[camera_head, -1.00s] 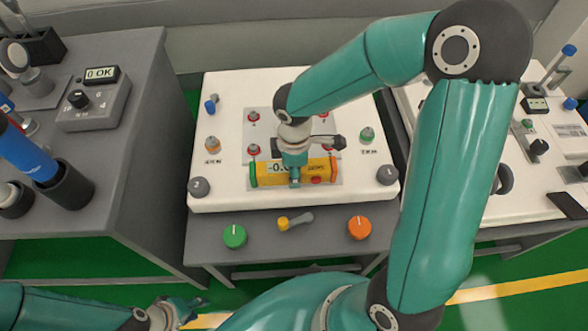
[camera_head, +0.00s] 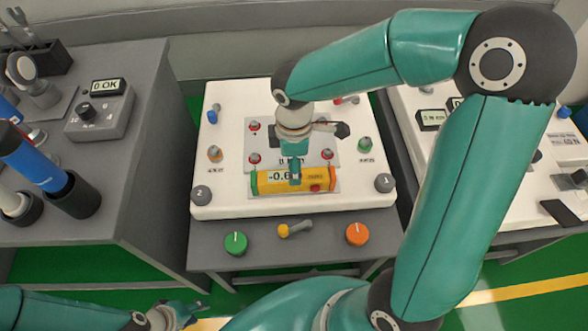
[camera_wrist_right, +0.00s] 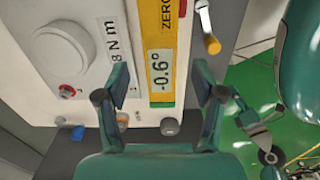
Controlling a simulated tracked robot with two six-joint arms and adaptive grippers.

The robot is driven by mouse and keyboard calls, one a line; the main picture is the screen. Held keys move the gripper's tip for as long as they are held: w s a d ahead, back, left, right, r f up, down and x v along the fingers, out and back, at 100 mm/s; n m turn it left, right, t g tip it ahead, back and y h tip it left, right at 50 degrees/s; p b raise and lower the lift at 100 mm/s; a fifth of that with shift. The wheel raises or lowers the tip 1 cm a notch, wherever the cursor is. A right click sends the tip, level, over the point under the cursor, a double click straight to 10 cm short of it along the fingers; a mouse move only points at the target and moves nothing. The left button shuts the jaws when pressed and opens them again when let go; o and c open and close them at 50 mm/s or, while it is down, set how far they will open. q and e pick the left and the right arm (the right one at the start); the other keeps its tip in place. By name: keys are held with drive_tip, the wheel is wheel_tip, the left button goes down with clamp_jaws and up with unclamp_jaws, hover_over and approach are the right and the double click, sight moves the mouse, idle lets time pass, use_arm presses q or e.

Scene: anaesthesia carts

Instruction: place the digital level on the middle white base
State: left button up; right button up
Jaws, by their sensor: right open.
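The digital level (camera_head: 310,183) is a yellow bar with a green left end, lying near the front edge of the middle white base (camera_head: 225,132). Its display reads about -0.6°, and it also shows in the right wrist view (camera_wrist_right: 160,40). My right gripper (camera_head: 296,178) is over the level and covers part of it. In the right wrist view my right gripper (camera_wrist_right: 160,95) is open, its fingers on either side of the level with gaps at both sides. My left gripper (camera_head: 190,309) is low at the left, away from the base; its opening is unclear.
The base carries several small knobs and a grey panel behind the level. A green dial (camera_head: 236,243), a yellow-tipped lever (camera_head: 295,229) and an orange dial (camera_head: 357,234) sit on the cart front. A grey cart (camera_head: 135,150) with tools stands left; another white base (camera_head: 490,190) stands right.

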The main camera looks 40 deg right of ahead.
drive_tip(key=shift+r+p, duration=0.45)
drive_tip(key=shift+r, duration=1.9)
drive_tip(key=shift+r, duration=0.1)
